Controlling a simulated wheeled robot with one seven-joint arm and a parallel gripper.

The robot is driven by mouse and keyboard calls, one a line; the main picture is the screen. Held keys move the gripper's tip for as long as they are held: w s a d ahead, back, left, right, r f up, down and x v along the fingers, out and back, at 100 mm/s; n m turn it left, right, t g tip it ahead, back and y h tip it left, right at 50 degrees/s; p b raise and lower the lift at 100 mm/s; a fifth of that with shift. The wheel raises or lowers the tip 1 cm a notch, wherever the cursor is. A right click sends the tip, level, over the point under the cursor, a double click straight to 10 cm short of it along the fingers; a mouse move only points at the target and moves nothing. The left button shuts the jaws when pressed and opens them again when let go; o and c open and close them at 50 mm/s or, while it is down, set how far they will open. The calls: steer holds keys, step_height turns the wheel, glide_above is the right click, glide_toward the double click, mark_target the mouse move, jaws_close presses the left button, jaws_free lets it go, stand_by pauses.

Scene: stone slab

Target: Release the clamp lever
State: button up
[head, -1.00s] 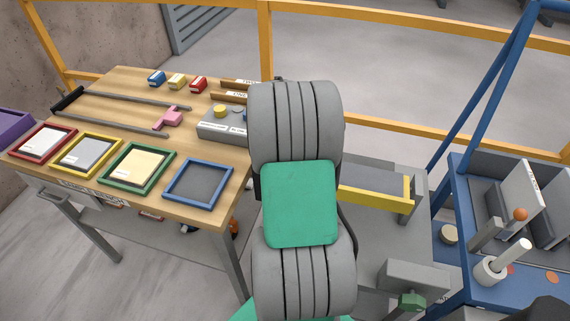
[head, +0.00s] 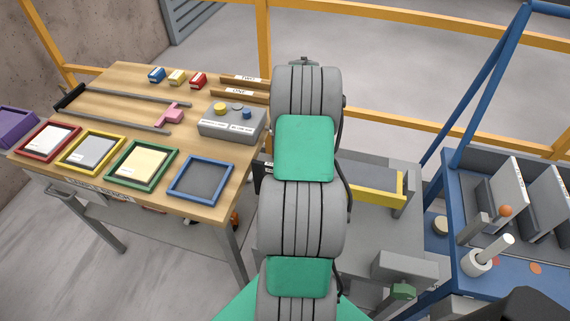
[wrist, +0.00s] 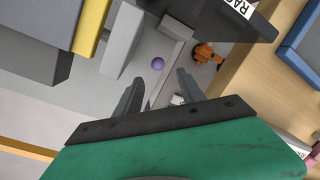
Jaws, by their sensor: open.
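My gripper (wrist: 160,90) is open and empty in the wrist view, its two dark fingers apart. A small purple ball (wrist: 158,63) shows beyond the fingertips, beside a light grey bar (wrist: 174,50); whether it is the knob of the clamp lever I cannot tell. An orange-red piece (wrist: 206,54) lies to the right of the right finger. In the head view my own arm hides the gripper and the place under it. A lever with an orange ball (head: 505,211) stands on the blue cart at the right, away from my arm.
The wooden table (head: 190,100) at left holds coloured trays, a pink piece (head: 173,114) on rails, and a grey button box (head: 232,122). A grey bench with a yellow bar (head: 378,194) stands right of my arm. The blue cart (head: 520,276) and yellow railings bound the space.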

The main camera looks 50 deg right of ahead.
steer(key=f+n, duration=0.2)
steer(key=f+n+p, duration=0.1)
steer(key=f+n, duration=0.1)
steer(key=f, duration=0.1)
steer(key=a+f+n, duration=0.1)
steer(key=f+n, duration=0.1)
steer(key=shift+s+f+y+p, duration=0.2)
steer(key=shift+s+y+p, duration=0.1)
steer(key=shift+p, duration=0.1)
jaws_close()
stand_by(1.2)
